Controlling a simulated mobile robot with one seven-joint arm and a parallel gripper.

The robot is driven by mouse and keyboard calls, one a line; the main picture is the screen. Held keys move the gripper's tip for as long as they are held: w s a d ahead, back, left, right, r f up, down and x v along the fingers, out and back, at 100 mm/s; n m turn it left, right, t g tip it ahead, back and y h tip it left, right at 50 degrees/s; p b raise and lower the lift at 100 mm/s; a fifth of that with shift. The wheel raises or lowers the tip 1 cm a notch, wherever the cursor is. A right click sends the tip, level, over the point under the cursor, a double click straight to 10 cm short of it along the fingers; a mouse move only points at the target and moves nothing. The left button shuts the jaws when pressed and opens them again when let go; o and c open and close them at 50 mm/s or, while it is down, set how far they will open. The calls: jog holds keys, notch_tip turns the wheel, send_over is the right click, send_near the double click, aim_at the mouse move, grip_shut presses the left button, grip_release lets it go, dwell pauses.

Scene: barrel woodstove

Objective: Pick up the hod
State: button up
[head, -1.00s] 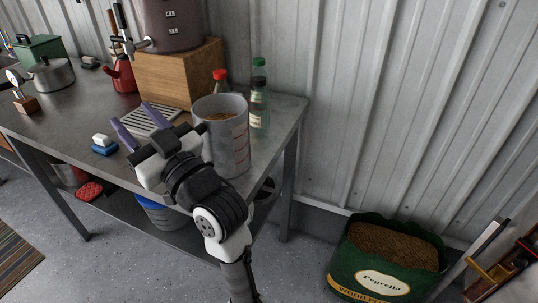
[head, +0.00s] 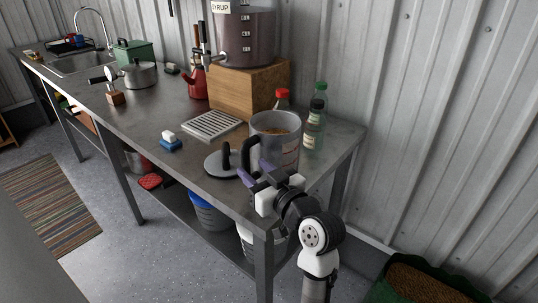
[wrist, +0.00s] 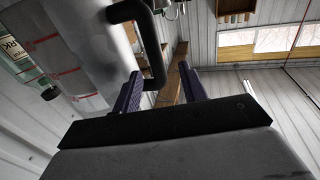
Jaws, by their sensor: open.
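The hod (head: 283,150) is a grey, cylindrical container with red marks and brown pellets inside, standing upright near the table's front right corner. Its black loop handle (head: 249,150) faces left in the head view. In the wrist view the hod (wrist: 88,50) fills the upper left, and its handle (wrist: 154,45) reaches down toward the space between my fingertips. My gripper (head: 256,172) is open, its two purple fingers just below and in front of the handle. In the wrist view my gripper (wrist: 160,88) holds nothing. I cannot tell whether a finger touches the handle.
A round grey lid-like piece with a black knob (head: 222,164) lies left of the handle. Bottles (head: 315,120) stand behind the hod, and a wooden block (head: 245,88) carries the syrup dispenser. A green pellet bag (head: 420,282) is on the floor at right.

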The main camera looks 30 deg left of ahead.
aim_at(248, 161)
jog(key=p+x, duration=0.2)
jog(key=x, duration=0.3)
jog(key=shift+w+d, duration=0.1)
jog(key=shift+w, duration=0.1)
jog(key=shift+w+a+f, duration=0.1)
jog(key=shift+a, duration=0.15)
jog(key=shift+c, duration=0.2)
grip_shut()
